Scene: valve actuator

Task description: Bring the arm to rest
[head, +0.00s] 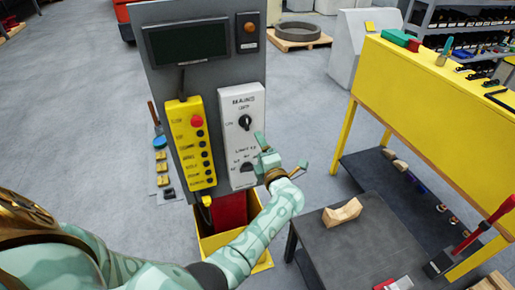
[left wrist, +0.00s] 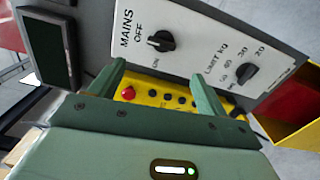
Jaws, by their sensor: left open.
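My left arm reaches in from the lower left of the head view, and its left gripper (head: 282,154) is in front of the lower right of the grey control panel (head: 214,78). The gripper is open with nothing between its fingers. In the left wrist view the two green fingers (left wrist: 160,88) stand apart in front of the white switch box (left wrist: 200,40). The box carries a black MAINS knob (left wrist: 161,41) and a black LIMIT KG knob (left wrist: 247,74). The fingers appear clear of both knobs, though the exact gap is hard to judge. My right gripper is not in view.
A yellow button box (head: 190,143) with a red button hangs on the panel, above a yellow bin (head: 232,243). A dark table (head: 362,245) with a wooden block (head: 342,212) stands right. A yellow workbench (head: 440,95) stands behind it. Open floor lies left.

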